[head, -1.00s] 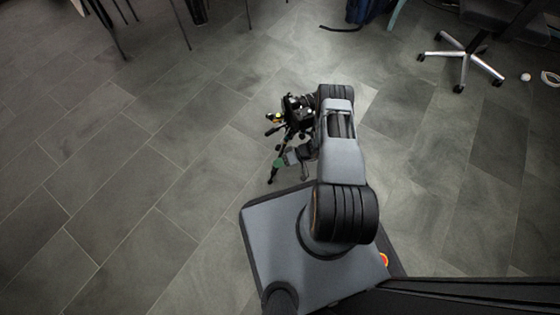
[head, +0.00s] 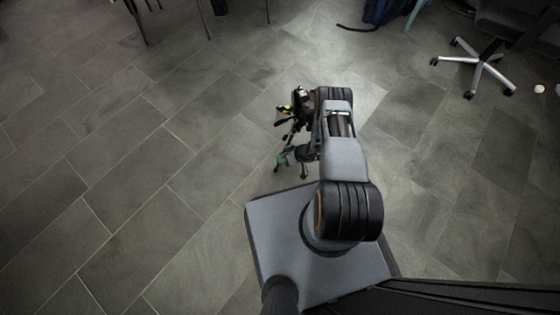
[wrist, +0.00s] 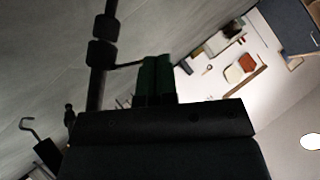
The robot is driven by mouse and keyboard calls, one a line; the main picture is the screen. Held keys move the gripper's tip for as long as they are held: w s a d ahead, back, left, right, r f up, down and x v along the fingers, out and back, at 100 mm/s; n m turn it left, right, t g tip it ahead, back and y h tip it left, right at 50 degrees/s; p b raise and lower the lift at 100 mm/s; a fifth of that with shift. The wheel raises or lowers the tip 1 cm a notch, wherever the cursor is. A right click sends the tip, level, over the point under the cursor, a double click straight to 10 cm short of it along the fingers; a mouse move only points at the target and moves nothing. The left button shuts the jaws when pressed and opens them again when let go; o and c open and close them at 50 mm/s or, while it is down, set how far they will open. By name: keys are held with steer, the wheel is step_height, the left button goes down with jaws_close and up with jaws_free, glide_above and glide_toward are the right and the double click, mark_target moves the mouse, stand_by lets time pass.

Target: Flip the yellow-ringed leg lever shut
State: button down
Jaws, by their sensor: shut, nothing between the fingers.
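The dark tripod (head: 297,122) stands just left of my arm in the head view, with its legs partly hidden by the arm. A small yellow patch (head: 284,108) shows near its top; I cannot tell whether it belongs to a lever. My gripper (head: 283,160) has green fingertips and is low beside the tripod legs. In the wrist view, the green fingers of my gripper (wrist: 158,80) are together and empty. A dark leg with black clamps (wrist: 101,54) is left of them. A thin rod reaches from a clamp toward the fingers; contact is unclear. No yellow ring is visible there.
A wheeled chair (head: 478,68) stands at the far right, with a blue bag (head: 383,12) at the top. Dark furniture legs (head: 137,20) show at the top left. The tiled floor left of the tripod is clear.

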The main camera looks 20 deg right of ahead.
steer(key=shift+s+a+f+b, duration=0.15)
steer(key=shift+s+a+f, duration=0.1)
steer(key=shift+f, duration=0.3)
steer(key=shift+s+a+f+b, duration=0.1)
steer(key=shift+s+a+f, duration=0.15)
steer(key=shift+f, duration=0.3)
steer(key=shift+s+a+f+b, duration=0.15)
steer(key=shift+a+f, duration=0.15)
steer(key=shift+f, duration=0.25)
steer(key=shift+w+d, duration=0.15)
steer(key=shift+w, duration=0.05)
stand_by(0.6)
